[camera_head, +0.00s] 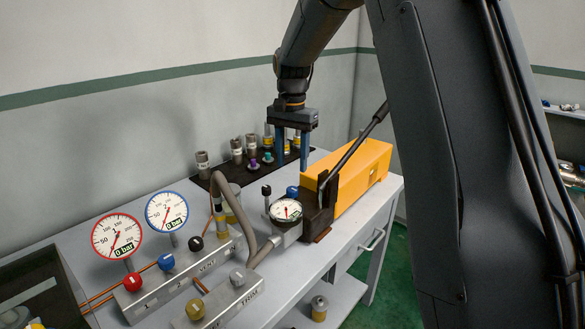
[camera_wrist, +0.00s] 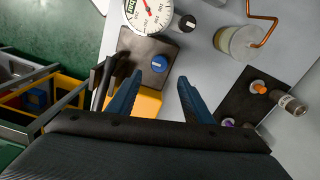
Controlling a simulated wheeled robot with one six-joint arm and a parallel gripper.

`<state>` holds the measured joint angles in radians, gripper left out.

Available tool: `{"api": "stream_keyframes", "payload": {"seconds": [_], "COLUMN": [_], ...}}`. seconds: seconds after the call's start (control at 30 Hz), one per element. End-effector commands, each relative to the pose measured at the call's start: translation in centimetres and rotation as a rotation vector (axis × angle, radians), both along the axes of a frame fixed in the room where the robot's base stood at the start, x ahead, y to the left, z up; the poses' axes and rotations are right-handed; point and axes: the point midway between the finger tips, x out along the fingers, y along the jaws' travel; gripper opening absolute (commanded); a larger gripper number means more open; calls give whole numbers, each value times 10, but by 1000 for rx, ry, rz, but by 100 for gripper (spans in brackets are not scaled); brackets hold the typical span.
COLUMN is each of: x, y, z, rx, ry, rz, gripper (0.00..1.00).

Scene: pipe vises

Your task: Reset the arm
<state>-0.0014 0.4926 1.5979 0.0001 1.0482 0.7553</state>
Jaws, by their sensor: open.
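My gripper (camera_head: 292,150) hangs from my arm with its fingers pointing down. It is above the back of the bench, left of the yellow pump box (camera_head: 358,178). Its two blue fingers stand apart with nothing between them. The wrist view also shows my gripper (camera_wrist: 160,98) with spread fingers. Below it there are a grey block with a blue knob (camera_wrist: 157,63), a round gauge (camera_wrist: 148,14) and part of the yellow box (camera_wrist: 145,104). My dark arm covers the right part of the head view.
A dark mat (camera_head: 212,184) holds several metal fittings. Two dial gauges (camera_head: 117,237) (camera_head: 167,211) read 0 bar above valve blocks with knobs. A black lever (camera_head: 352,150) rises by the pump box. A clear jar (camera_wrist: 238,42) with copper tube stands on the bench (camera_head: 362,217).

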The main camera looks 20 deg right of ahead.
Motion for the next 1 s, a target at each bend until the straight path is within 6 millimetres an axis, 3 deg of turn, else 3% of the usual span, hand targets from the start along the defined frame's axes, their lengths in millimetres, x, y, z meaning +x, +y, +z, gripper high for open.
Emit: {"api": "stream_keyframes", "payload": {"seconds": [0.27, 0.43, 0.57, 1.0], "x": [-1, -20, -57, -209], "y": [0, 0, 0, 1], "z": [0, -5, -16, -64], "rx": [-1, -1, -6, -61], "ry": [-1, -20, -54, -183], "rz": [2, 65, 185, 624], "gripper": [46, 46, 46, 46]}}
